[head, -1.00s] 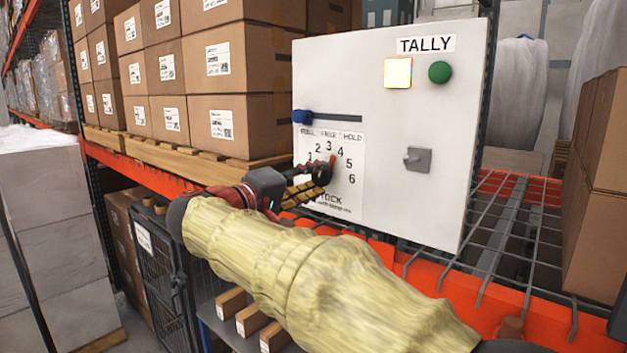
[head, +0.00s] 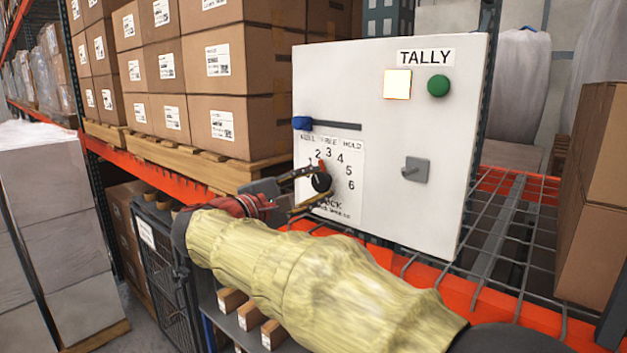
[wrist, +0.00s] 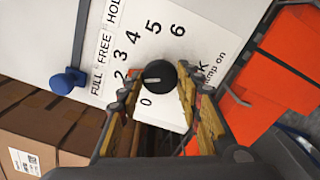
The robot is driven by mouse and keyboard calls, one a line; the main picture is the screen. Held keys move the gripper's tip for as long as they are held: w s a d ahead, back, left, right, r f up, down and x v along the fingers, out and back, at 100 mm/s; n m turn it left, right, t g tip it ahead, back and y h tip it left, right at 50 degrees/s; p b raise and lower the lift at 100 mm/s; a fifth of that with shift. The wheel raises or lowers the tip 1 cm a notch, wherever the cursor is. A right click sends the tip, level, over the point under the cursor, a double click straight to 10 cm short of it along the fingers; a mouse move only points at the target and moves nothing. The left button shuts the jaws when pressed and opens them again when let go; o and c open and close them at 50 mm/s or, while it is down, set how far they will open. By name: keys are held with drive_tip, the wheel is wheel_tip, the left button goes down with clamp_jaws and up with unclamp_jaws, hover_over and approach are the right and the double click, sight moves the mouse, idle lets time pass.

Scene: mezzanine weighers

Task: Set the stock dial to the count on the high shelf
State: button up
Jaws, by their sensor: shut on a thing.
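The stock dial (head: 321,182) is a round black knob on the white tally panel (head: 385,120), with printed numbers around it. It also shows in the wrist view (wrist: 159,75), with a pale line across its face pointing left toward the low numbers; the exact number is unclear. My gripper (head: 308,190) is at the dial, one finger above it and one below in the head view. Its yellow-padded fingers are shut on the knob. In the wrist view the fingers (wrist: 157,98) hide part of the number ring. I cannot tell which shelf carries the count.
A blue slider (head: 302,123) sits at the left end of its slot, near FULL. A lit square (head: 397,84), a green button (head: 438,85) and a grey switch (head: 416,169) are on the panel. Stacked cartons (head: 226,125) stand left; wire decking (head: 505,215) lies right.

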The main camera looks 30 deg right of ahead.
drive_tip(key=shift+f+n, duration=0.1)
drive_tip(key=shift+n, duration=0.4)
drive_tip(key=o, duration=1.2)
drive_tip(key=shift+c, duration=0.2)
drive_tip(key=shift+a, duration=0.1)
drive_tip(key=v, duration=1.2)
